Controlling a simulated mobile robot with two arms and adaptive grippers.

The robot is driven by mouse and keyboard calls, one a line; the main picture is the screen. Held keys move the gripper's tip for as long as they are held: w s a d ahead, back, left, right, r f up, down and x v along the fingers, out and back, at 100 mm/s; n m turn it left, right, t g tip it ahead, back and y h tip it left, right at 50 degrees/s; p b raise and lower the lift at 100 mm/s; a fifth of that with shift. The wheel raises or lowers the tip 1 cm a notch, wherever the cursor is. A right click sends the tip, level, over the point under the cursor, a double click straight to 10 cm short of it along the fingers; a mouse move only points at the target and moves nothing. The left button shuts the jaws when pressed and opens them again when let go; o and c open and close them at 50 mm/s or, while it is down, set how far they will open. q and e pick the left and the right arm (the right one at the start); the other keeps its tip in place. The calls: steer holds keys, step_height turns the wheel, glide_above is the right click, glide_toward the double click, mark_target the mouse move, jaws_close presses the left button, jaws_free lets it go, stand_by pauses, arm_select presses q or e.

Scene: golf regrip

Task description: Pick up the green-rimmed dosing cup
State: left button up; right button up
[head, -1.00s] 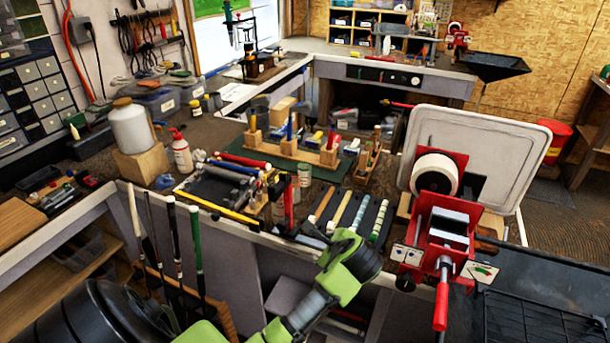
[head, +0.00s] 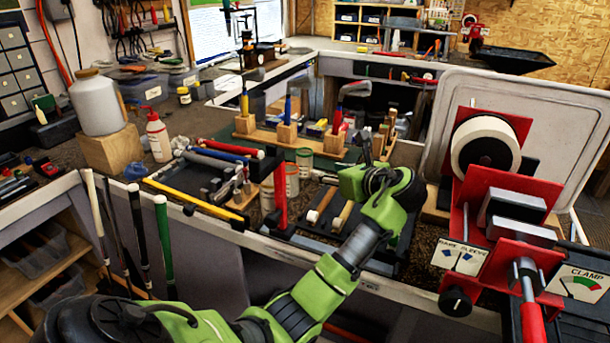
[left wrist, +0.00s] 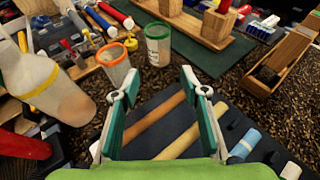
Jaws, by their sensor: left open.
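The green-rimmed dosing cup (left wrist: 158,45) stands upright near the top middle of the left wrist view, by the edge of the green mat. An orange-rimmed cup (left wrist: 114,62) stands to its left. My left gripper (left wrist: 161,92) is open and empty. Its fingers are over a dark tray with grips, and the green-rimmed cup is beyond the fingertips, apart from them. In the head view several small cups stand left of my left gripper; a pale one (head: 304,160) is at the back, its rim colour too small to tell. My right gripper is not in view.
A wooden rack (head: 290,140) stands behind the cups. A red upright post (head: 281,193) is in front of them. The red clamp machine (head: 500,200) stands at right. A pale tapered object (left wrist: 45,85) fills the left of the wrist view.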

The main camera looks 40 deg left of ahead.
mark_target(309, 167)
arm_select(q)
steer(key=x, duration=0.2)
steer(key=shift+w+a+f, duration=0.15)
steer(key=shift+a+f, duration=0.05)
steer(key=x, duration=0.6)
steer(key=shift+w+a+f, duration=0.1)
steer(key=shift+a+f, duration=0.1)
steer(key=shift+a, duration=0.15)
steer(key=x, duration=0.2)
steer(key=p+x, duration=0.1)
steer(key=x, duration=0.1)
steer(key=shift+a+r, duration=0.15)
steer(key=shift+a, duration=0.4)
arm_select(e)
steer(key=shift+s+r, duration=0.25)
arm_select(q)
steer(key=c, duration=0.9)
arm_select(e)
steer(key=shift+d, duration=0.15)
